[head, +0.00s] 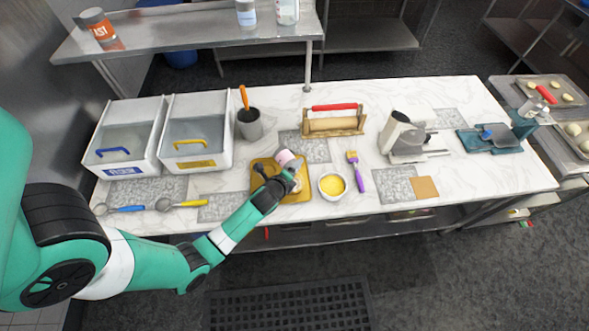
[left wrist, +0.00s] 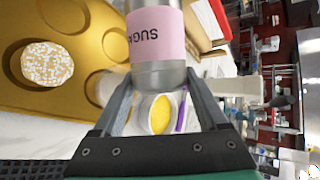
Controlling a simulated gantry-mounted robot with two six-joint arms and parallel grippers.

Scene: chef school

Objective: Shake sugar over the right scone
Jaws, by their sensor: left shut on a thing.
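My left gripper (head: 292,176) is shut on the sugar shaker (head: 286,158), which has a pink label and metal ends. The shaker leans over the yellow tray (head: 265,196). In the left wrist view the shaker (left wrist: 156,35) is between the fingers (left wrist: 158,95), its lettering partly cut off. One round scone (left wrist: 47,64) with white specks lies on the tray at the left of that view. A pale round shape shows beside the finger, mostly hidden; I cannot tell if it is the other scone. My right gripper is not in view.
A bowl of yellow filling (head: 333,186) and a purple-handled brush (head: 355,172) stand just right of the tray. A grey utensil pot (head: 250,124) and a wooden rack with a red roller (head: 334,120) are behind. Two white bins (head: 197,130) stand at the left.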

